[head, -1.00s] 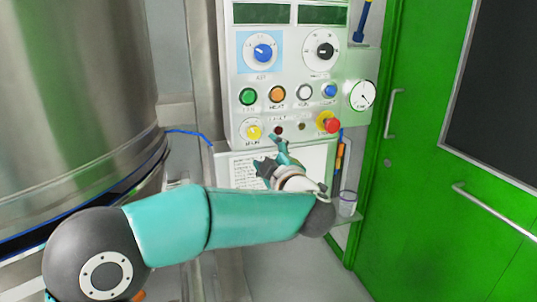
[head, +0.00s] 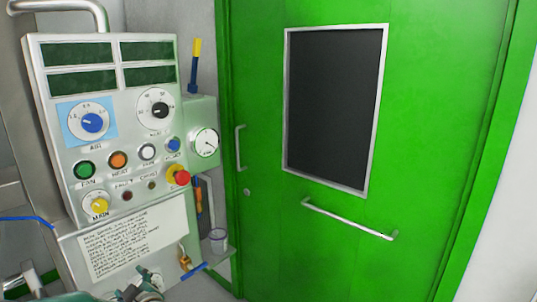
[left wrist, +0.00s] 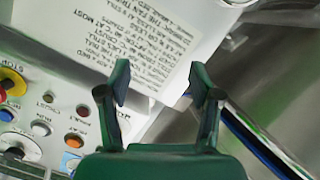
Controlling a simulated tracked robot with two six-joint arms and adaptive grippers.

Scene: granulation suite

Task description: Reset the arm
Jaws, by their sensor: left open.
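My left gripper (head: 138,290) shows only in part at the bottom edge of the head view, below the instruction sheet (head: 125,240). In the left wrist view my left gripper (left wrist: 160,82) has two dark green fingers, spread apart with nothing between them. The printed sheet (left wrist: 150,40) lies behind the fingers, and the panel (left wrist: 70,85) with its buttons and knobs is at the left. In the head view the control panel (head: 120,130) stands at the left. My right gripper is in neither view.
A green door (head: 430,150) with a dark window and a bar handle (head: 345,217) fills the right. A gauge box (head: 203,120) and a red stop button (head: 178,175) stick out from the panel. A steel surface (left wrist: 275,75) is close at the right in the left wrist view.

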